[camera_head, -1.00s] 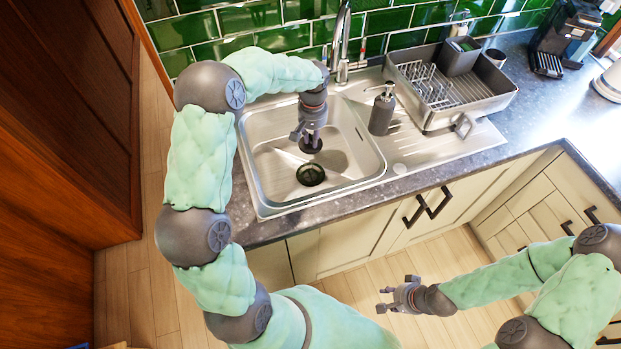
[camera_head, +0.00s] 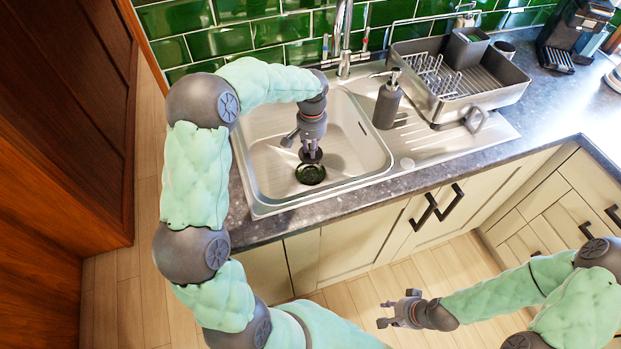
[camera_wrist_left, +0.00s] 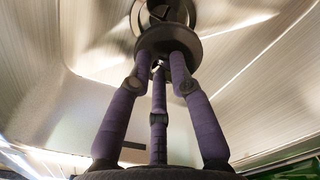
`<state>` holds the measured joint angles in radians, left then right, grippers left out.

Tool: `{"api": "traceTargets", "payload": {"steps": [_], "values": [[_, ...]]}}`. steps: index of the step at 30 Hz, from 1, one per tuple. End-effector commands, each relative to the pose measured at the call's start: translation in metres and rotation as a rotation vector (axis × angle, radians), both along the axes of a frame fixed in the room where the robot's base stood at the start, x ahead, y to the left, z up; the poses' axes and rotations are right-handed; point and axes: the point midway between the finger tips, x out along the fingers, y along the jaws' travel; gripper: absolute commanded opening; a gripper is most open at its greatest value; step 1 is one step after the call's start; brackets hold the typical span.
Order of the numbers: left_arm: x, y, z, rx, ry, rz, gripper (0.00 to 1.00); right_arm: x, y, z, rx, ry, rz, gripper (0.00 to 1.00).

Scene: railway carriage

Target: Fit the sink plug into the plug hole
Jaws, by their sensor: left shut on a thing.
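The sink plug (camera_head: 311,155) is a dark round disc. My left gripper (camera_head: 311,146) points down into the basin and is shut on the plug; its three fingers (camera_wrist_left: 160,68) grip the plug (camera_wrist_left: 185,44) in the left wrist view. The plug hole (camera_head: 311,175) is a dark round opening in the basin floor. In the head view the plug overlaps its far edge. In the left wrist view the hole (camera_wrist_left: 158,12) shows just beyond the plug, partly hidden by it. The remaining gap is hard to judge. My right gripper (camera_head: 384,312) is open and empty, low over the floor.
The steel sink basin (camera_head: 262,190) surrounds my left gripper. A tap (camera_head: 344,45) stands behind it. A soap dispenser (camera_head: 388,100) and a dish rack (camera_head: 490,100) stand on the right drainer. Cupboard doors (camera_head: 380,235) lie below the worktop.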

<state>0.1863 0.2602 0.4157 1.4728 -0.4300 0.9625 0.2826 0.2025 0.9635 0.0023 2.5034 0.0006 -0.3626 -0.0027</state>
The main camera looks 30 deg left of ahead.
Motion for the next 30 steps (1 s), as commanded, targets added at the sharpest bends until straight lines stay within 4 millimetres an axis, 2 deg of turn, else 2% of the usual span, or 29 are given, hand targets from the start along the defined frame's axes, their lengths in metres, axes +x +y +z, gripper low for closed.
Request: {"api": "traceTargets", "payload": {"steps": [1, 3, 10, 18, 23, 30], "values": [[-0.001, 0.0, -0.004, 0.001, -0.003, -0.049, 0.0, 0.0, 0.0, -0.009, 0.0, 0.0, 0.0, 0.4], [-0.003, 0.0, -0.003, 0.002, -0.005, -0.112, 0.0, 0.0, 0.0, -0.013, 0.0, 0.0, 0.0, 0.4], [-0.005, 0.0, -0.01, 0.003, -0.005, -0.206, 0.0, 0.0, 0.0, -0.022, 0.0, 0.0, 0.0, 0.4], [-0.006, 0.0, -0.049, 0.003, -0.004, -0.206, 0.0, 0.0, 0.0, -0.037, 0.0, 0.0, 0.0, 0.4], [-0.006, 0.0, -0.06, 0.003, -0.004, -0.205, 0.0, 0.0, 0.0, -0.041, 0.0, 0.0, 0.0, 0.4], [-0.006, 0.0, -0.096, 0.003, -0.003, -0.205, 0.0, 0.0, 0.0, -0.057, 0.0, 0.0, 0.0, 0.4]]}}
